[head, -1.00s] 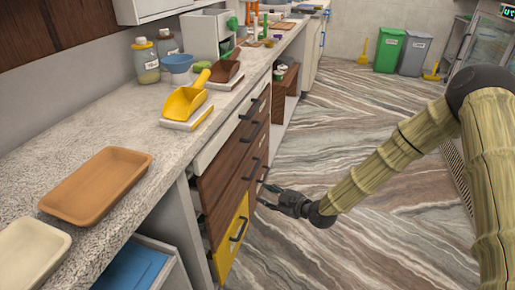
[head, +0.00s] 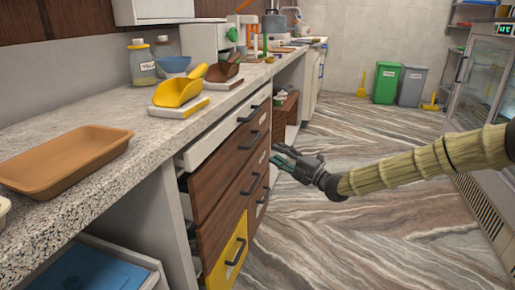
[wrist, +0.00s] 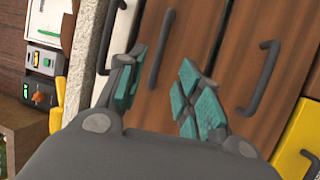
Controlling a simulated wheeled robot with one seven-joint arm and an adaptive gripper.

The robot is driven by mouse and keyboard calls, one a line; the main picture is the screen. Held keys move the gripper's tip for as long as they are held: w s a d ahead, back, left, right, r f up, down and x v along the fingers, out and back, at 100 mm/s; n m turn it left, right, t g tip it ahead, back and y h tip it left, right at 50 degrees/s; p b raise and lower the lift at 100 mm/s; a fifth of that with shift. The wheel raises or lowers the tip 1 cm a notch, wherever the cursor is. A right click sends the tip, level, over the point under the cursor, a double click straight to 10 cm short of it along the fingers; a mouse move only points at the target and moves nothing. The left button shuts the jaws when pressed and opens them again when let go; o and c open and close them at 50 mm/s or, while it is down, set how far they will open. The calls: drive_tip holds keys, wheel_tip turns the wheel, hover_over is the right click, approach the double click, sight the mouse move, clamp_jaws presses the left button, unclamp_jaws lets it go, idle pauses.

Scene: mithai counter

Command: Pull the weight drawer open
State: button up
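A drawer stack stands under the counter, with a white top drawer (head: 213,137), an upper brown drawer (head: 218,172), a lower brown drawer (head: 218,217) and a yellow drawer (head: 223,262). Each has a dark bar handle. I cannot read which is the weight drawer. My gripper (head: 281,161) is open and empty, right of the brown fronts. In the wrist view its teal-padded fingers (wrist: 162,92) are spread. The upper brown drawer's handle (wrist: 160,48) appears between and beyond them, apparently untouched. The lower brown drawer's handle (wrist: 263,80) is to the right.
The counter (head: 110,165) carries a brown tray (head: 65,160), a yellow scoop (head: 180,88), a brown scoop (head: 224,69) and jars (head: 143,65). Green (head: 386,82) and grey (head: 411,84) bins stand at the back. The marble floor (head: 340,235) beside the drawers is clear.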

drive_tip(key=b+x, duration=0.3)
drive_tip(key=x, duration=0.7)
drive_tip(key=shift+a, duration=0.2)
drive_tip(key=shift+w, duration=0.1)
drive_tip(key=shift+c, duration=0.3)
clamp_jaws()
